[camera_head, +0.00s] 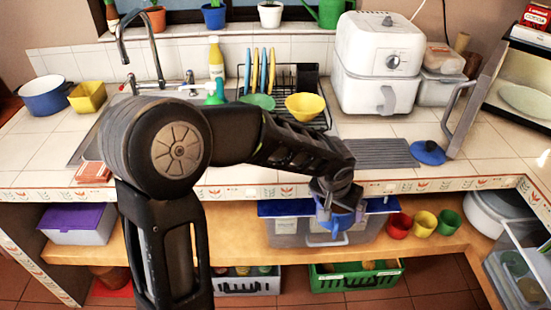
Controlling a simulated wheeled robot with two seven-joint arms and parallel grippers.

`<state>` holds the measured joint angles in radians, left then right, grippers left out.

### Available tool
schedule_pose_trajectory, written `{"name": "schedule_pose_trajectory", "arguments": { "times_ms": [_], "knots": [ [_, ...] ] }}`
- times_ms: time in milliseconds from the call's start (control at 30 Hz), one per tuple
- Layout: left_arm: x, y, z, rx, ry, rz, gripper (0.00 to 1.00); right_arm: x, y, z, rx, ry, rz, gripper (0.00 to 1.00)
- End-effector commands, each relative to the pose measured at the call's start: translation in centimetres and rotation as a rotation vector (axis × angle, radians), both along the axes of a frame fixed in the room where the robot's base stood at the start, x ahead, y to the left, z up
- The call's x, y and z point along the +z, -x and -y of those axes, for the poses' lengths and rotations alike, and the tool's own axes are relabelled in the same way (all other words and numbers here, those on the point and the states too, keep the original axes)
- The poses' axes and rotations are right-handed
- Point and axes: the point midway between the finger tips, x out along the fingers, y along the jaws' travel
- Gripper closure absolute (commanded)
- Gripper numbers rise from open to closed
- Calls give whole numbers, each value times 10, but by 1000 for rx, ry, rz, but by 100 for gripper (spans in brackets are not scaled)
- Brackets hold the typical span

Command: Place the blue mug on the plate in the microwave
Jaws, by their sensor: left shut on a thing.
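My left gripper (336,198) hangs in front of the counter edge and points down. It is shut on the blue mug (338,223), which is partly hidden by the fingers. The mug is in front of the lower shelf. The microwave (541,72) is at the right edge, partly cut off, with its door (472,105) standing open towards the counter. A pale plate (526,101) lies inside it. My right gripper is not in view.
A blue lid (428,152) lies on the counter by the open door. A white air fryer (377,65) stands behind. Red (399,225), yellow (424,223) and green (448,222) cups stand on the lower shelf. A dish rack (287,97) holds plates and a yellow bowl.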

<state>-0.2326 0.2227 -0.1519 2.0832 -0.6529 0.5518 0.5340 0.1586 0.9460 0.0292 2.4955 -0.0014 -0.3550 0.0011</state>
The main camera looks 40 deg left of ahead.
Motion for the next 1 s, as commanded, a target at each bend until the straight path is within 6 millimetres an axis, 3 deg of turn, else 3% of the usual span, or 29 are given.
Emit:
{"name": "schedule_pose_trajectory", "arguments": {
  "times_ms": [33, 567, 767, 1000],
  "knots": [
    [-9, 0, 0, 0, 0, 1, 62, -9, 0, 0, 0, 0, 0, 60],
    [-2, -1, -3, 6, 0, 2, 62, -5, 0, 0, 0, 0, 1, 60],
    [16, -1, -26, 38, 0, 4, 63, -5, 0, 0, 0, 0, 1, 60],
    [49, -1, -69, 100, 0, 6, 63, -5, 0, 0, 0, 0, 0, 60]
  ]
}}
